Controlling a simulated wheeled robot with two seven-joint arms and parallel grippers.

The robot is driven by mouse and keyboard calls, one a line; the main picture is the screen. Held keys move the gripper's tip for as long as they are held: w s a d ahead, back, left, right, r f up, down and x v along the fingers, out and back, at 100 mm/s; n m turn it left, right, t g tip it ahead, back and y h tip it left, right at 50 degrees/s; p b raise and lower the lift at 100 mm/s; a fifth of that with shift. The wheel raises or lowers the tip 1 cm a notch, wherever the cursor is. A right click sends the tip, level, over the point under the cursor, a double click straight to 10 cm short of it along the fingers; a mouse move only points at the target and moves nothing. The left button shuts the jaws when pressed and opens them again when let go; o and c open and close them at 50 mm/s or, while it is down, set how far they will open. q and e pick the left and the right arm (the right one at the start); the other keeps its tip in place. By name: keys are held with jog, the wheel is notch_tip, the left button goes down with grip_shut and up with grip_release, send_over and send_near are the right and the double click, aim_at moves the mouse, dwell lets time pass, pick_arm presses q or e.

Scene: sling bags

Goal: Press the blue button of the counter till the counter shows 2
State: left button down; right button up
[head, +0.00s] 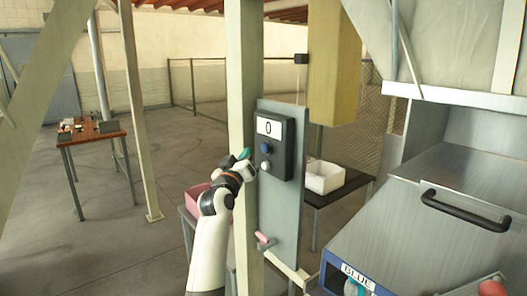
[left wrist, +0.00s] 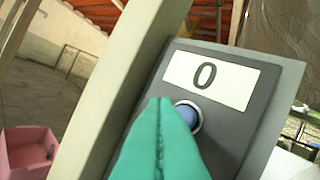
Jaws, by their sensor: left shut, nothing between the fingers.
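The counter (head: 286,160) is a dark grey box on an upright grey panel, and its white display (head: 268,127) reads 0. The blue button (head: 266,148) sits below the display, with a white button (head: 265,166) under it. In the left wrist view the display (left wrist: 210,80) also reads 0. There the blue button (left wrist: 188,116) is partly hidden behind my fingertips. My left gripper (head: 243,154) has teal fingers, shut and empty, just left of the blue button. It also shows in the left wrist view (left wrist: 160,102). I cannot tell whether it touches the button.
A pale post (head: 243,60) stands directly left of the counter panel. A pink bin (head: 196,198) and a white bin (head: 324,177) sit on tables behind. A metal machine with a black handle (head: 465,211) and a BLUE label (head: 358,275) fills the right side.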

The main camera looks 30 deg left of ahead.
aim_at(262, 146)
pick_arm(q)
jog(key=shift+w+d, duration=0.3)
jog(key=shift+w, duration=0.35)
jog(key=shift+w+d, duration=0.25)
jog(key=shift+w, duration=0.4)
dwell(1.1)
jog(key=shift+w+d+p, duration=0.15)
jog(key=shift+w+p, duration=0.15)
jog(key=shift+w, duration=0.1)
jog(key=shift+w+d, duration=0.2)
jog(key=shift+w, duration=0.2)
dwell(0.7)
jog(key=shift+s+r, duration=0.1)
jog(key=shift+s+a+p, duration=0.3)
jog(key=shift+s+a, duration=0.05)
jog(key=shift+s, duration=0.35)
